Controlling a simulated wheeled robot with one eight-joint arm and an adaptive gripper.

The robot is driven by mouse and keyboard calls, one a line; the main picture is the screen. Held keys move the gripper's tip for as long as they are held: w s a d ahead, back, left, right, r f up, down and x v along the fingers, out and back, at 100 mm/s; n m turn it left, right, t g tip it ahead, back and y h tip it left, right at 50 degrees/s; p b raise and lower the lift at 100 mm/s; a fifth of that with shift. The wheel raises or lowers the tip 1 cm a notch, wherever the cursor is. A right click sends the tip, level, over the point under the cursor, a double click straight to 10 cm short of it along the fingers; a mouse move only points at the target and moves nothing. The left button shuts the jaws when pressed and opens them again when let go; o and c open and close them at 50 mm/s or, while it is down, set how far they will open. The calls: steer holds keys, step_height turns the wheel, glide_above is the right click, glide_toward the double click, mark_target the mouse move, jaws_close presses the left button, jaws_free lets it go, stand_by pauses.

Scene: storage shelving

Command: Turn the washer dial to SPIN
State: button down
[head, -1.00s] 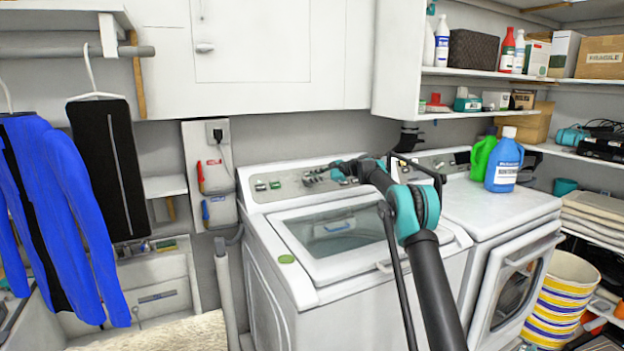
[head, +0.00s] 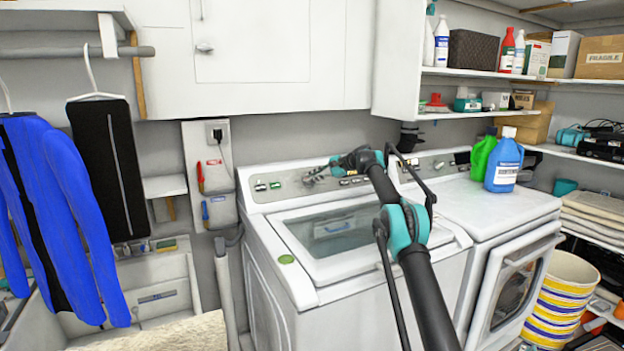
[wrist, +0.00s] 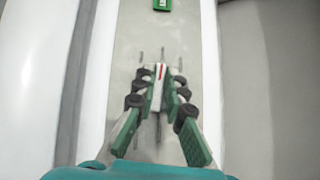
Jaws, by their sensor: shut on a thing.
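The white washer (head: 300,290) stands in the middle of the head view, with its grey control panel (head: 290,190) along the back top. My gripper (head: 312,177) reaches the panel from the right. In the wrist view, my gripper (wrist: 158,90) has its two green-padded fingers closed on the small light dial (wrist: 160,72), one on each side. A red mark shows on the dial, pointing nearly straight up in the wrist view. In the head view the fingers largely hide the dial. No SPIN lettering can be read.
A dryer (head: 500,230) stands to the right, with a blue bottle (head: 505,165) and a green bottle (head: 482,157) on top. White cabinets (head: 270,50) hang above the washer.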

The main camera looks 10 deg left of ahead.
steer(key=c, duration=1.6)
jaws_free()
steer(key=v, duration=1.2)
steer(key=shift+o, duration=0.7)
